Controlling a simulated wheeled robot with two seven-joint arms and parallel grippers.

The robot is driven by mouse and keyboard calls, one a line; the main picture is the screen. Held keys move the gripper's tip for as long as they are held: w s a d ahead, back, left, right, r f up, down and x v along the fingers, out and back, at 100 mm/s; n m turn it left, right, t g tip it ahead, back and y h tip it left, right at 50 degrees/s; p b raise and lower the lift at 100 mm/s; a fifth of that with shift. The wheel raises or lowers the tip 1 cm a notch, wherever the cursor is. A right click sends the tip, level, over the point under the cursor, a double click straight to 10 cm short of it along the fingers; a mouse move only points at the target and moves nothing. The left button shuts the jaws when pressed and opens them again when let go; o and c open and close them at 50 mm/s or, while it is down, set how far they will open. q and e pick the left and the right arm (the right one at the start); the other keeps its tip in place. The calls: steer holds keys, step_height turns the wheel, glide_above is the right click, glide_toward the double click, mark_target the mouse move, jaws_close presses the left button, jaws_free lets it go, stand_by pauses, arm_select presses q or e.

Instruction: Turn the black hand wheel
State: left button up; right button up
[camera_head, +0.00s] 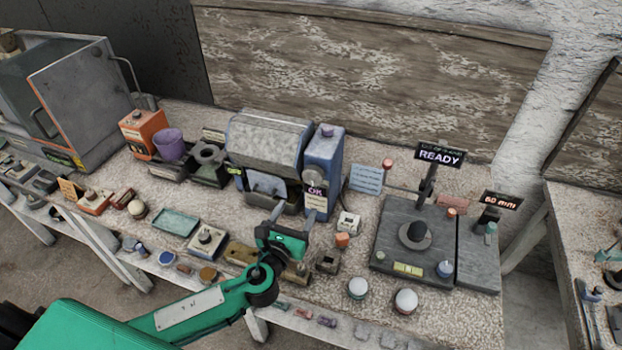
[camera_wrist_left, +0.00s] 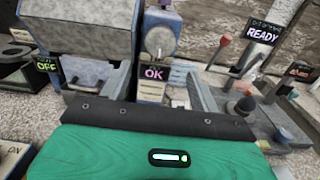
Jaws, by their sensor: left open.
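I cannot clearly make out a black hand wheel. A round grey dial (camera_head: 313,178) sits on the front of the blue upright box (camera_head: 325,155), above an "OK" label; the dial also shows in the left wrist view (camera_wrist_left: 159,40). A black round knob (camera_head: 416,232) stands on a round plate of the grey "READY" station at right. My left gripper (camera_head: 292,220) is in front of the blue box, fingers apart and empty. In the left wrist view its grey fingers (camera_wrist_left: 160,85) point toward the box. My right gripper is not in view.
A grey-hooded machine (camera_head: 268,140) adjoins the blue box. A purple cup (camera_head: 170,144), green tray (camera_head: 175,222) and small blocks lie to the left. Two white-domed buttons (camera_head: 406,300) are near the front edge. Another bench (camera_head: 570,215) stands at far right.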

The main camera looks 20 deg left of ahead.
mark_target(312, 180)
arm_select(q)
steer(key=w+p, duration=0.1)
steer(key=w, duration=0.4)
steer(key=w+p, duration=0.2)
steer(key=w, duration=0.3)
steer(key=shift+w+d+r, duration=0.1)
steer(key=shift+w+d, duration=0.1)
steer(key=shift+w, duration=0.7)
steer(key=shift+c, duration=0.4)
steer(key=c, duration=0.6)
